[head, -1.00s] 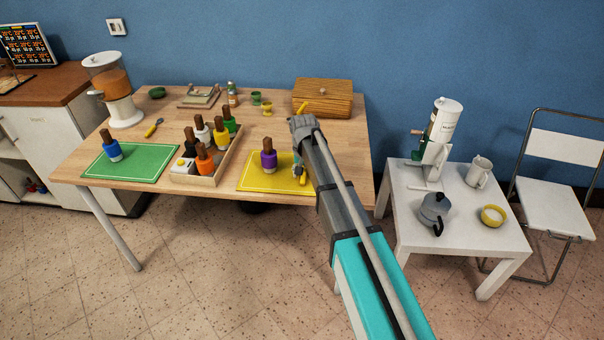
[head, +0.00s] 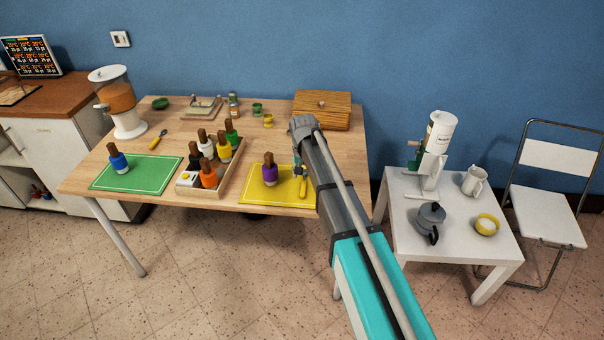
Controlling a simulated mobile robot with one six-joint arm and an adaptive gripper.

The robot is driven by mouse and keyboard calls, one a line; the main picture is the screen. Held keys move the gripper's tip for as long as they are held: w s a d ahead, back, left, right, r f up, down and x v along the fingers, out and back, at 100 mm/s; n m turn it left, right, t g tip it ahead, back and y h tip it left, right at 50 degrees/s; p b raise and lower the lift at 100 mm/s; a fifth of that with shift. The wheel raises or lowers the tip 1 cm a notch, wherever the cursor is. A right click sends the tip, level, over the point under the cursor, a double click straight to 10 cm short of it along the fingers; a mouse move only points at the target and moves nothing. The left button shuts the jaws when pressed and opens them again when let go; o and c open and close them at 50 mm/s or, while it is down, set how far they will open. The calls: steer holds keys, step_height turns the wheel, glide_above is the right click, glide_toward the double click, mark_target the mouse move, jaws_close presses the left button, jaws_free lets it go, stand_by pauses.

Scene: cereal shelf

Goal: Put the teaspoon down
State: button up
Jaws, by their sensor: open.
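A yellow-handled utensil (head: 303,187) shows at the right end of the yellow mat (head: 258,199), beside my arm; its head is hidden, so I cannot tell for sure that it is the teaspoon. Another yellow-handled utensil, spoon-like, (head: 154,143) lies on the table behind the green mat (head: 115,183). My gripper (head: 298,167) is open just above the first utensil, mostly hidden behind my forearm. I cannot tell whether it touches the handle.
A purple bottle-like figure (head: 270,174) stands on the yellow mat, close left of my gripper. A wooden tray (head: 223,177) holds several similar ones. A wooden bread box (head: 335,117) stands at the back. Bare wood (head: 180,147) lies between the green mat and tray.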

mark_target(304, 187)
step_height(304, 187, up, 6)
steer(key=p, duration=0.5)
steer(key=shift+d, duration=0.1)
stand_by(0.7)
steer(key=s+d, duration=2.2)
steer(key=s, duration=0.1)
steer(key=shift+s, duration=0.25)
